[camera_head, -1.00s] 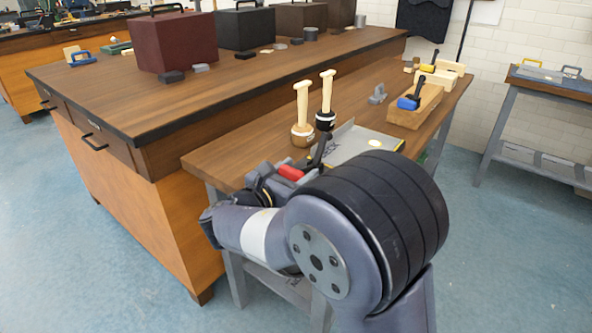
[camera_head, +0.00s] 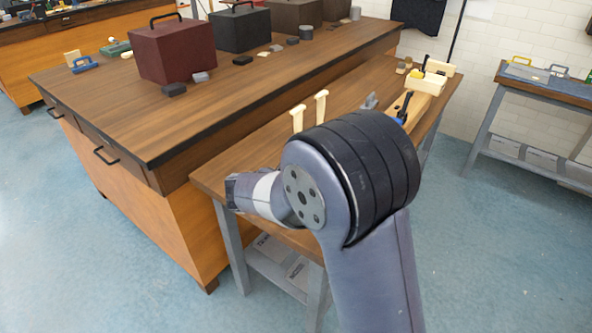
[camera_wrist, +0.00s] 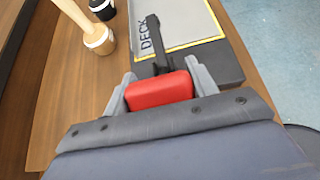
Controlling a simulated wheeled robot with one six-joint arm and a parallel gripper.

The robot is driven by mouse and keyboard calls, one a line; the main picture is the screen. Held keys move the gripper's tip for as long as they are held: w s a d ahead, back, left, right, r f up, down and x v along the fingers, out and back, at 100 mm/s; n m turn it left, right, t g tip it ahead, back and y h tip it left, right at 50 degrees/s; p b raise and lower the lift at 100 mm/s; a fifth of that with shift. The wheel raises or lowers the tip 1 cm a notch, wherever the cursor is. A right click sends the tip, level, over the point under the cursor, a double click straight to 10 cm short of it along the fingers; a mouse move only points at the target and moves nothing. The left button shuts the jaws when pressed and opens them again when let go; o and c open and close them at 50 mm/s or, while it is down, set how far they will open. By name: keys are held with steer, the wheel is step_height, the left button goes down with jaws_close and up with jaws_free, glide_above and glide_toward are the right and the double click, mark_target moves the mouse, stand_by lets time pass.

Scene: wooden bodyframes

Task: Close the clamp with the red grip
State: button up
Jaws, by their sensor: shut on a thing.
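The clamp's red grip (camera_wrist: 160,91) sits between the two grey fingers of my gripper (camera_wrist: 160,86) in the wrist view. The fingers are shut on it. The dark clamp arm (camera_wrist: 157,47) runs from the grip over a grey plate (camera_wrist: 190,22) marked "DECK" with a yellow edge line. How far the clamp arm is tilted is hard to tell. In the head view my own arm hides the clamp, the plate and my gripper.
Two mallets with pale handles (camera_head: 297,118) (camera_head: 321,105) stand on the narrow workbench (camera_head: 225,175), left of the plate. Beyond are a wooden block with a blue and black tool (camera_head: 403,108). A larger bench (camera_head: 190,110) adjoins on the left.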

steer(key=g+p, duration=0.1)
steer(key=p, duration=0.1)
steer(key=w+d+r+y+p, duration=0.1)
steer(key=p, duration=0.2)
steer(key=shift+r+g+p, duration=0.3)
steer(key=shift+g+p, duration=0.05)
steer(key=shift+g, duration=0.05)
steer(key=shift+w+d+g+y+p, duration=0.15)
steer(key=shift+w+g+y+p, duration=0.25)
steer(key=shift+p, duration=0.6)
steer(key=shift+w+d+r+p, duration=0.15)
steer(key=shift+w+d+p, duration=0.05)
steer(key=shift+p, duration=0.55)
steer(key=shift+w+d+p, duration=0.35)
steer(key=shift+w, duration=0.15)
steer(key=shift+d, duration=0.1)
steer(key=o, duration=1.4)
